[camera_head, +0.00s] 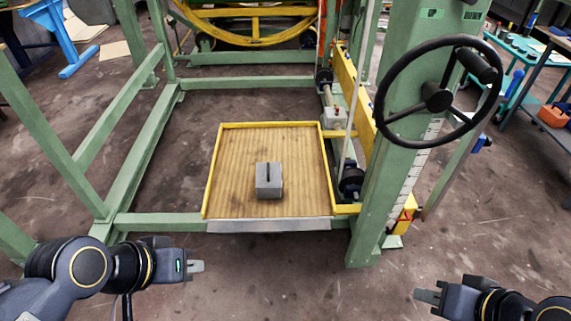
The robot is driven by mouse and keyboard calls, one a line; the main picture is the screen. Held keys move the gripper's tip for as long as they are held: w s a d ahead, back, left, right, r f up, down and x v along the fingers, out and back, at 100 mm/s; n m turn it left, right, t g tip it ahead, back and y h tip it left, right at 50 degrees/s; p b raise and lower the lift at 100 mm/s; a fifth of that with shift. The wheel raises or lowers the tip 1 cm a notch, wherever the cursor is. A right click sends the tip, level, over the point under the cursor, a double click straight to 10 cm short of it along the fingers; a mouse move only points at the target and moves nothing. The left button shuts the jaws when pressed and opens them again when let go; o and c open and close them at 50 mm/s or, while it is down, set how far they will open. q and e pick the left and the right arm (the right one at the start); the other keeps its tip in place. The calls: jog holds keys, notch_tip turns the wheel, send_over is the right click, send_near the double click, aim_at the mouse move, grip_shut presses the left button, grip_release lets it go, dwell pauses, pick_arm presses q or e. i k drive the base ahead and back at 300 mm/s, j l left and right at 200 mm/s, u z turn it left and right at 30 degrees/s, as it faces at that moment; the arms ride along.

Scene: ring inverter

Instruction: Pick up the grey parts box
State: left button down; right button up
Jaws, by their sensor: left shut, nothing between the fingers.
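The grey parts box (268,188) is a small block with a dark slot or handle on its top. It stands upright on a wooden platform (230,160) with a yellow rim, in the middle of the view. My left gripper (198,266) is at the lower left, in front of the platform and apart from the box. It is shut and empty. My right gripper (420,296) is at the lower right, well away from the box, with its fingertips pointing left. Its fingers are too small to tell whether they are open.
A green steel frame (125,160) surrounds the platform on the left and back. A green post (375,215) with a black handwheel (437,97) stands to the right. A workbench (520,55) is at the far right. The floor in front is clear.

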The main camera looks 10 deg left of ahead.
aim_at(269, 182)
jog(key=i+j+u, duration=0.2)
jog(key=i+j, duration=1.7)
